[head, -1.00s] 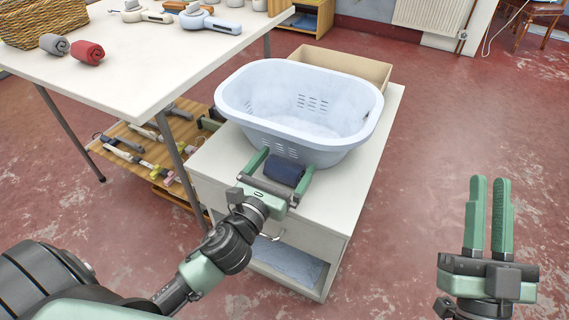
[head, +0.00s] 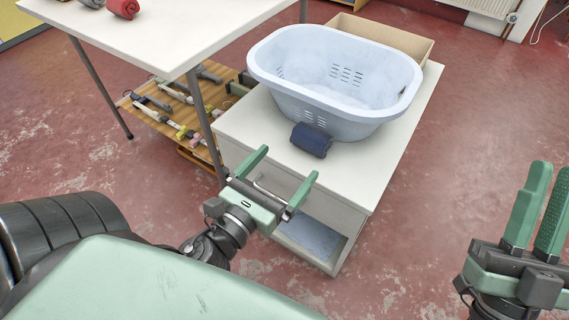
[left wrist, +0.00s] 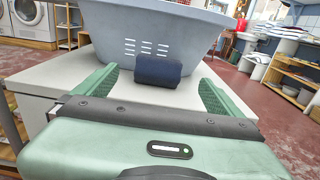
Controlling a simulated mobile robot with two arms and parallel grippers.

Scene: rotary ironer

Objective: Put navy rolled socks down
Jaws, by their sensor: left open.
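The navy rolled socks (head: 311,140) lie on the white top of a low cabinet (head: 385,160), right in front of the light blue laundry basket (head: 340,115). In the left wrist view the navy roll (left wrist: 158,70) rests in front of the basket wall, beyond my fingertips. My left gripper (head: 283,165) is open and empty, drawn back from the socks near the cabinet's front edge. Its two green fingers show in the left wrist view (left wrist: 158,82) at either side with nothing between them. My right gripper (head: 541,205) is at the right, away from the cabinet; its fingers stand close together with a narrow gap.
A white table (head: 150,45) at upper left carries a grey roll (head: 92,3) and a red roll (head: 124,8). A wooden shelf (head: 160,115) with tools is under it. A cardboard box (head: 385,38) stands behind the basket. The cabinet top right of the socks is clear.

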